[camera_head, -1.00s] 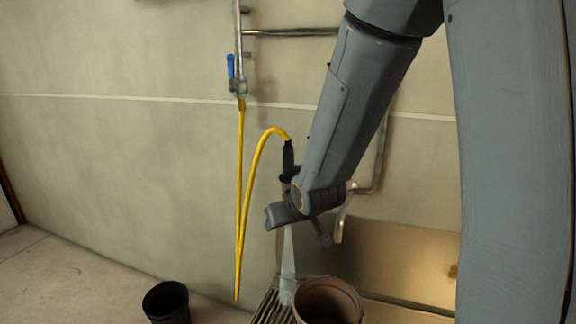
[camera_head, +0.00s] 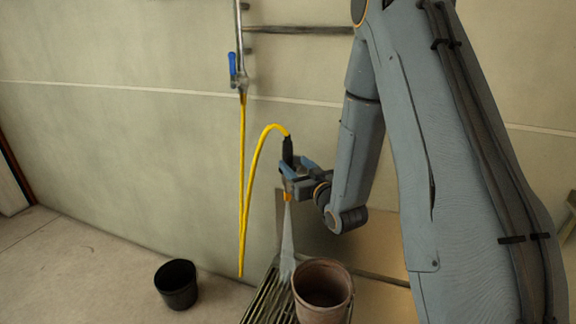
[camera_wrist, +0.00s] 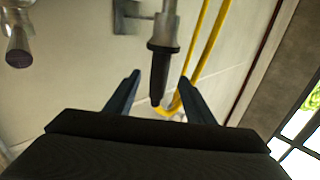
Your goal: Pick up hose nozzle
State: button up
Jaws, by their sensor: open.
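The hose nozzle (camera_head: 288,149) hangs upright near the wall, black above with an orange part lower down, at the end of the looping yellow hose (camera_head: 258,154). A pale stream runs down from it. My gripper (camera_head: 292,172) is at the nozzle, reaching in from the right, and hides part of it. In the wrist view, the nozzle's black part (camera_wrist: 159,72) shows between the two spread fingers of my gripper (camera_wrist: 158,78). A gap shows on each side, so the fingers look open and not closed on it. The yellow hose (camera_wrist: 207,45) runs behind the right finger.
A brown pot (camera_head: 322,291) stands on a slatted grate (camera_head: 262,303) below the nozzle. A black pot (camera_head: 177,284) stands on the floor to the left. A tap with a blue handle (camera_head: 232,64) is on the wall pipe. The floor at far left is clear.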

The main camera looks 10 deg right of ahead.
jog(key=shift+w+a+p, duration=0.2)
jog(key=shift+w, duration=0.8)
jog(key=shift+w+a+p, duration=0.2)
jog(key=shift+w+p, duration=0.05)
jog(key=shift+w, duration=0.8)
jog(key=shift+w+a+p, duration=0.2)
jog(key=shift+w, duration=0.8)
jog(key=c, duration=1.2)
jog(key=shift+o, duration=0.2)
jog(key=shift+r, duration=0.1)
notch_tip(320, 180, up, 18)
jog(key=f+b, duration=0.1)
notch_tip(320, 180, up, 14)
jog(key=r+p, duration=0.1)
jog(key=p, duration=0.7)
send_over(290, 158)
jog(key=w, duration=0.2)
jog(key=shift+s+a+f, duration=0.2)
jog(key=shift+s+f, duration=0.05)
